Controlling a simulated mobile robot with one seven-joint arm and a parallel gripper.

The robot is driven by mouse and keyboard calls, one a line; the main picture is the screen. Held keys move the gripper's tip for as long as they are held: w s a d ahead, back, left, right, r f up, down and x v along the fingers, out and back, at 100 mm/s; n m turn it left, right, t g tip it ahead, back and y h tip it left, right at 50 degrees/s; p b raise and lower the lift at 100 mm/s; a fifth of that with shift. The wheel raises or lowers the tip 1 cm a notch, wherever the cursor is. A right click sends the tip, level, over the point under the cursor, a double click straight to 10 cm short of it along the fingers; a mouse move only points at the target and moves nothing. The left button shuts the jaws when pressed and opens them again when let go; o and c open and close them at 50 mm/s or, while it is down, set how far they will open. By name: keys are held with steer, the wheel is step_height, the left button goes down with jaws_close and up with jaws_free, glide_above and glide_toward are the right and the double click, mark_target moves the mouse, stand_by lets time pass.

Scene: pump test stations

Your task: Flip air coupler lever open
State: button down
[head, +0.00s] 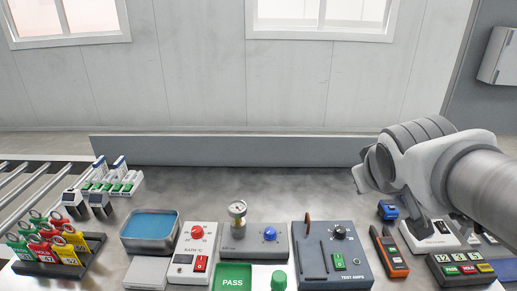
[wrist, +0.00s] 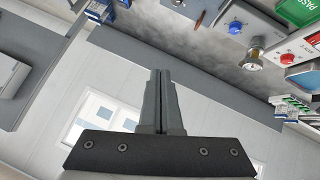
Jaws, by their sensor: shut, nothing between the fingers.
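My gripper (wrist: 161,75) shows in the wrist view with its two dark fingers together and nothing between them. In the head view my arm comes in from the right above the bench, and the fingertips cannot be made out clearly. No part is plainly an air coupler lever. A grey box with a round gauge (head: 237,209) and a blue knob (head: 270,234) stands mid-bench, left of my gripper; the blue knob also shows in the wrist view (wrist: 235,27). A small blue device (head: 388,209) lies below my wrist. My gripper appears clear of these things.
A TEST AMPS box (head: 332,254), a red-knobbed box (head: 193,250), a green PASS block (head: 233,277) and an orange handheld meter (head: 389,253) crowd the front. A blue-lined tray (head: 150,229) and a tag rack (head: 60,262) stand left. The bench's back strip is mostly clear before a low grey panel (head: 230,150).

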steer(key=w+n+t+y+b, duration=0.1)
steer(key=w+n+t+b, duration=0.4)
steer(key=w, duration=1)
steer(key=w+a+f+n+y+b, duration=0.3)
steer(key=w+a+f+n+y, duration=0.25)
steer(key=w+n, duration=0.25)
steer(key=w+a+f+n+g+y+b, duration=0.25)
steer(key=a+f+n+y, duration=0.25)
steer(key=f+n+y, duration=0.3)
steer(key=s+f+n+g+y+b, duration=0.1)
steer(key=s+f+g, duration=0.1)
steer(key=f, duration=0.2)
steer(key=s+a+f+n+g+y+b, duration=0.1)
steer(key=s+f+n+g+y, duration=0.1)
steer(key=f+g, duration=0.1)
steer(key=s+a+f+n+g+y+b, duration=0.1)
steer(key=s+f+n+g, duration=0.1)
steer(key=f, duration=0.3)
steer(key=shift+s+g+b, duration=0.3)
steer(key=shift+g+b, duration=0.1)
steer(key=shift+g, duration=0.05)
